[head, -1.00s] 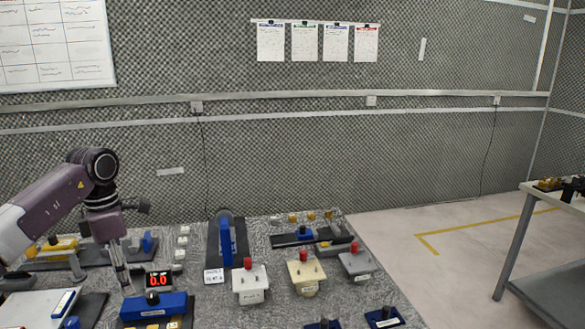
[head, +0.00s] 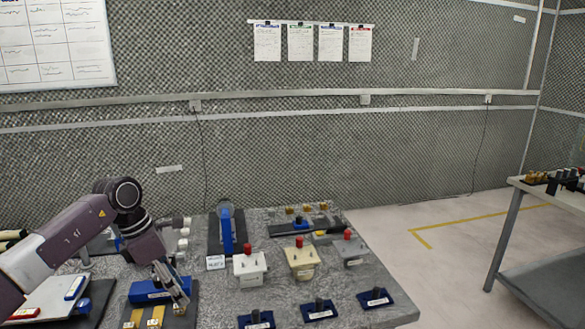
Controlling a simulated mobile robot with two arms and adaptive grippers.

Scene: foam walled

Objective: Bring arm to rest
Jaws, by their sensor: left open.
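My left arm comes in from the left, its wrist bent downward over the table. My left gripper (head: 177,289) is open, its fingers pointing down at the near left of the table, in front of a blue block-like device (head: 146,290). I cannot tell whether the fingers touch the device. Nothing shows between the fingers. My right gripper is not in the head view.
The speckled table (head: 325,285) bears a white box (head: 250,264), a cream box (head: 299,258) and a grey box (head: 349,252), each with a red knob. Several blue-based pieces (head: 319,310) line the front. A second table (head: 548,192) stands at the right.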

